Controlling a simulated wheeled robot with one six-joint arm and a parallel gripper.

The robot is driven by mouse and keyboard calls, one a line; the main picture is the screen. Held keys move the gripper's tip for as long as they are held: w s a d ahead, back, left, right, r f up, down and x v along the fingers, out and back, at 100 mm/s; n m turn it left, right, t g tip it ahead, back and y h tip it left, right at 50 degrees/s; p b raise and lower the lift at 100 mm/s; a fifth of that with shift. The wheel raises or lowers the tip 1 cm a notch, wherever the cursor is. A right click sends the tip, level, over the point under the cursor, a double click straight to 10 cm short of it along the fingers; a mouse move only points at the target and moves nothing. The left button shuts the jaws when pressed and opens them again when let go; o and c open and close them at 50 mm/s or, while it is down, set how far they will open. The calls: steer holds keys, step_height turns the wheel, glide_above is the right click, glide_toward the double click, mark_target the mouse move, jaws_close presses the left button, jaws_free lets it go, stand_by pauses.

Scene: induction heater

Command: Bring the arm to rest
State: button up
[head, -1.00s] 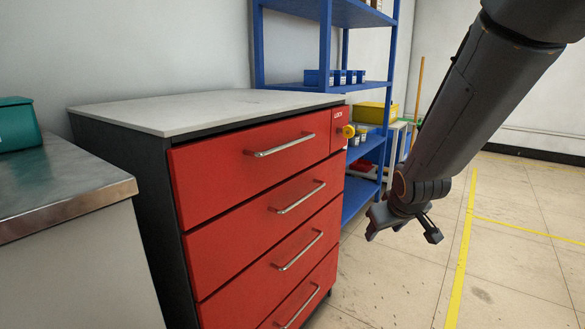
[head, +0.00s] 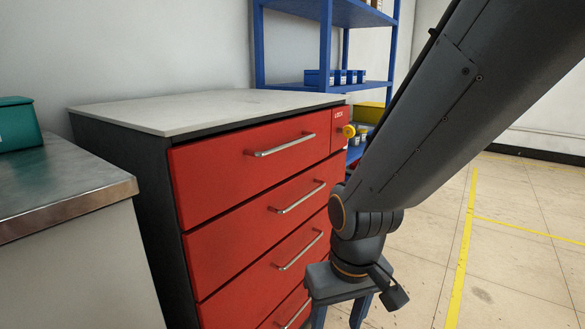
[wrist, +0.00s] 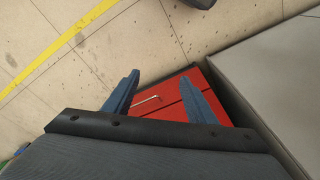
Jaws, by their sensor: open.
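My gripper (head: 340,314) hangs low in front of the red drawer cabinet (head: 230,180) in the head view, with its fingers pointing down. Its fingertips are cut off by the lower edge of the picture. In the wrist view my gripper (wrist: 160,96) shows two blue fingers spread apart with nothing between them. The cabinet's red drawer fronts (wrist: 172,112) lie beyond the fingers there. My arm covers part of the cabinet's right side in the head view.
A grey counter (head: 75,195) with a teal box (head: 18,124) stands at the left. A blue shelf rack (head: 326,50) stands behind the cabinet. Floor with a yellow line (head: 461,250) is clear at the right.

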steer(key=s+a+n+g, duration=0.1)
steer(key=s+a+n, duration=0.2)
steer(key=s+a, duration=0.45)
steer(key=d+r+m+p, duration=0.3)
steer(key=d+r+p, duration=0.6)
steer(key=r+p, duration=0.4)
steer(key=d+r+m+p, duration=0.3)
steer(key=d+r+p, duration=0.7)
steer(key=r+p, duration=0.3)
steer(key=shift+s+m+h+p, duration=0.3)
steer(key=shift+s+p, duration=0.1)
steer(key=shift+p, duration=0.1)
